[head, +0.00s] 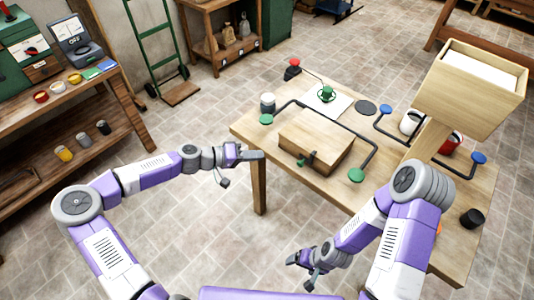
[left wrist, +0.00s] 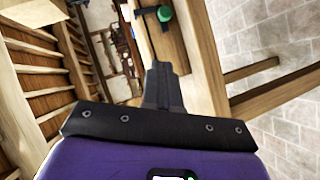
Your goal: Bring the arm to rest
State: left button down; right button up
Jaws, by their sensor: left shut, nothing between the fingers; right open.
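My left arm reaches in from the left in the head view, and its left gripper (head: 252,155) is beside the near left corner of the wooden table (head: 262,133). The left gripper is shut and empty. In the left wrist view its closed fingers (left wrist: 160,85) point up the picture, with table wood and a green knob behind them. I cannot tell whether the fingers touch the table. My right arm comes down from the right, and its right gripper (head: 300,260) is low over the floor in front of the table, open and empty.
On the table are a wooden box (head: 316,142), dark pipes with green and blue knobs, a white sheet (head: 335,103), a white cup (head: 410,122) and a black cup (head: 472,218). A large hopper (head: 470,90) rises at right. A shelf (head: 75,130) stands left. Floor between is clear.

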pick_arm(q)
jog(key=shift+s+a+r, duration=0.1)
jog(key=shift+s+a, duration=0.1)
jog(key=shift+a, duration=0.05)
dwell(0.4)
jog(key=s+d+f+n+g+y, duration=0.1)
jog(key=s+d+f+g+y, duration=0.15)
jog(key=s+f, duration=0.5)
jog(key=s+d+f+g+y, duration=0.1)
jog(key=s+d+f+y, duration=0.1)
jog(key=s+d+f, duration=0.5)
jog(key=s+a+f+n+g+y, duration=0.1)
jog(key=s+a+f+y, duration=0.3)
jog(key=s+a+f, duration=0.6)
jog(key=shift+s+a+y, duration=0.25)
jog(key=shift+s+y, duration=0.1)
jog(key=shift+s, duration=0.6)
